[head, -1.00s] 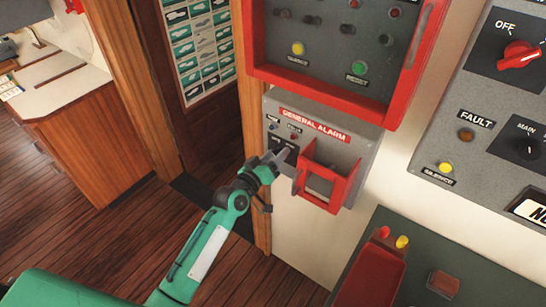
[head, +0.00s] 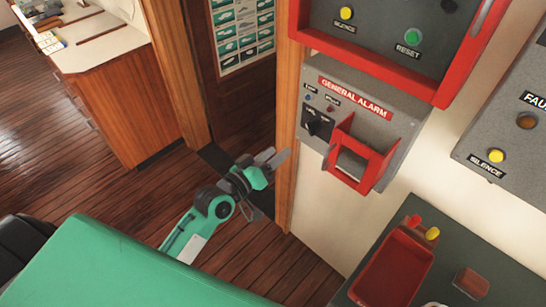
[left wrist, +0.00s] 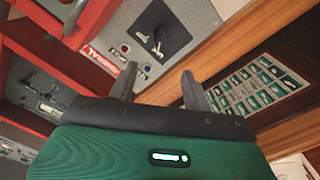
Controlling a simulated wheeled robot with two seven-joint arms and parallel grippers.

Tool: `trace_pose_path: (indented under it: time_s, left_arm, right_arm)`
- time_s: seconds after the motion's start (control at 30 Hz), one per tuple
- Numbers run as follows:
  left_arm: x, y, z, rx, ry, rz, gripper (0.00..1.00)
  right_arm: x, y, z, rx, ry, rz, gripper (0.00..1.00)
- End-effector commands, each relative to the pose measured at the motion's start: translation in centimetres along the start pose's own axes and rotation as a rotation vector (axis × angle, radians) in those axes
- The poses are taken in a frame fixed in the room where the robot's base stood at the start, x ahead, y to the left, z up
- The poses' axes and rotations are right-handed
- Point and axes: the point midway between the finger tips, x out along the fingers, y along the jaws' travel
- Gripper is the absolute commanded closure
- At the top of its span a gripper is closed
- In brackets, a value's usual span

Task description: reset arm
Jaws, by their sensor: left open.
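My left gripper (head: 270,159) is in front of the doorway, just left of the wooden door post and the general alarm panel (head: 400,116). In the left wrist view its two fingers (left wrist: 158,88) stand apart with nothing between them. The grey alarm panel also shows there (left wrist: 190,22), with a black switch handle (left wrist: 158,38) beyond the fingers. In the head view this black switch (head: 318,124) sits left of an open red guard frame (head: 358,158). The gripper appears clear of the panel. My right gripper is not in view.
A red-framed panel (head: 392,72) with yellow and green buttons hangs above the alarm panel. A dark console (head: 455,262) with a red tray (head: 392,268) stands at lower right. A wooden cabinet (head: 135,105) is at left. Open wooden floor (head: 60,170) lies between.

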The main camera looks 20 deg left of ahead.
Motion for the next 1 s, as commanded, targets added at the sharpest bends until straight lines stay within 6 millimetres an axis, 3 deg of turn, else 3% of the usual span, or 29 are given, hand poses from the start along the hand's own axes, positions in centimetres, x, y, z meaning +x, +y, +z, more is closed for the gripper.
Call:
trace_pose_path:
  time_s: [0.53, 0.67, 0.77, 1.0]
  left_arm:
    - [-0.2, 0.0, 0.0, 0.0, 0.0, 0.0, 0.5]
    - [0.0, -1.0, 1.0, 0.004, -0.015, -0.02, 0.5]
    - [0.2, -3.6, 3.5, 0.016, -0.055, -0.072, 0.5]
    - [-0.8, -13.1, 14.1, 0.078, -0.227, -0.258, 0.5]
  right_arm:
    - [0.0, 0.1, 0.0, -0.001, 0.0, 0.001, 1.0]
    - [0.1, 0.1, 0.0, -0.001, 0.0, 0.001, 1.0]
    - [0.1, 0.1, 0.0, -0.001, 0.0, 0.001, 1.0]
    - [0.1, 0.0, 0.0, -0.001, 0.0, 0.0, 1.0]
